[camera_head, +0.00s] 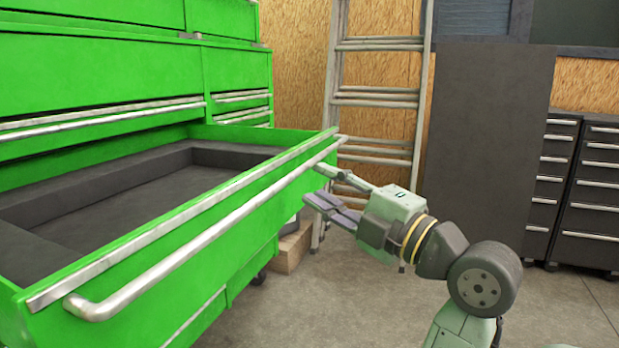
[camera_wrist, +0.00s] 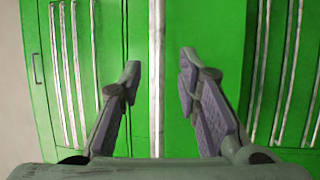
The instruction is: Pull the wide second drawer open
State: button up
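The wide green drawer (camera_head: 250,205) stands far out of the green cabinet, and its dark, empty inside shows. Its long silver handle (camera_head: 200,240) runs along the front. My gripper (camera_head: 314,184) is open and empty, in front of the drawer near the handle's right end. In the wrist view a vertical silver bar (camera_wrist: 157,110) lies in the gap between my open fingers (camera_wrist: 160,64). The fingers do not touch it there. How deep the bar lies relative to the fingertips I cannot tell.
Closed green drawers (camera_head: 100,75) with silver handles sit above. A ladder (camera_head: 378,100) leans on the wood wall behind. A wooden block (camera_head: 291,250) lies on the floor beside the cabinet. Dark drawer cabinets (camera_head: 590,200) stand at right. The floor (camera_head: 340,310) before my arm is clear.

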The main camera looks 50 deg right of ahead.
jog(key=s+f, duration=0.1)
jog(key=s, duration=0.6)
jog(key=shift+f, duration=0.15)
